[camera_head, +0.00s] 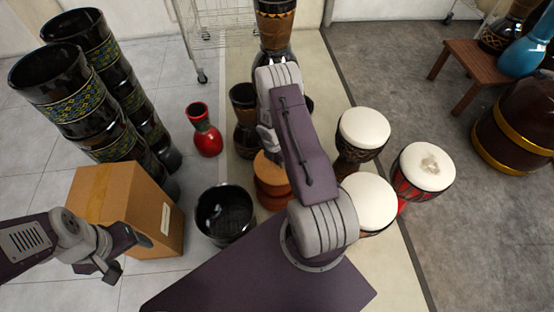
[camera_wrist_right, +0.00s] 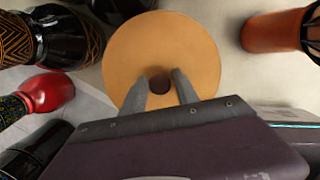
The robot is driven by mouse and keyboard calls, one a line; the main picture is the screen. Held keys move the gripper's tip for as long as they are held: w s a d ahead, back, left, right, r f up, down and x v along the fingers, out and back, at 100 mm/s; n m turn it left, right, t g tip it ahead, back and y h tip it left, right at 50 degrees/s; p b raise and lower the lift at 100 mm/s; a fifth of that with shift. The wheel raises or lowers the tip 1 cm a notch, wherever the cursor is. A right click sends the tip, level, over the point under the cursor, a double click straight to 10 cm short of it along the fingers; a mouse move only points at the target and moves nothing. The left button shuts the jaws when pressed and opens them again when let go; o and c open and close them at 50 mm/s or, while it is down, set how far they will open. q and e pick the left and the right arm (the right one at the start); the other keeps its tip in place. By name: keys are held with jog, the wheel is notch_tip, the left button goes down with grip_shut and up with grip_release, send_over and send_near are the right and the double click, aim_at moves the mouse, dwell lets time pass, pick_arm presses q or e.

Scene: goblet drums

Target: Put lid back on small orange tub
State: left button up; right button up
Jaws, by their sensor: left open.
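An orange-brown tub (camera_head: 274,199) stands on the floor at the centre in the head view, partly hidden by my right arm. A paler orange round lid (camera_head: 266,171) shows at its top; whether it touches the tub is hidden. In the right wrist view the lid is a wide tan disc (camera_wrist_right: 205,50) with a dark red knob (camera_wrist_right: 159,85) at its middle. My right gripper (camera_wrist_right: 163,80) has its fingers on either side of the knob; whether they grip it is unclear. My left gripper (camera_head: 112,268) is open and empty at lower left, in front of the cardboard box.
A cardboard box (camera_head: 118,205) and an open black pot (camera_head: 225,213) stand left of the tub. A red vase-shaped drum (camera_head: 206,136) stands behind the pot. White-topped drums (camera_head: 364,128) stand close on the right. Tall black drums (camera_head: 75,100) stand at far left.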

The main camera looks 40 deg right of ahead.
jog(key=shift+o, duration=0.2)
jog(key=shift+r, duration=0.2)
notch_tip(320, 180, up, 13)
jog(key=a+p, duration=0.2)
jog(key=p, duration=0.6)
notch_tip(320, 180, up, 11)
jog(key=m, duration=0.9)
send_over(274, 167)
jog(key=s+a, duration=0.2)
jog(key=a, duration=0.4)
jog(key=s+a+r+m+y, duration=0.2)
jog(key=s+a+r+m, duration=0.6)
jog(key=m, duration=0.4)
jog(key=shift+s+a+r+m+t, duration=0.35)
jog(key=shift+s+a, duration=0.2)
jog(key=shift+s, duration=0.6)
notch_tip(274, 167, up, 29)
jog(key=p, duration=2.9)
jog(key=shift+f, duration=0.1)
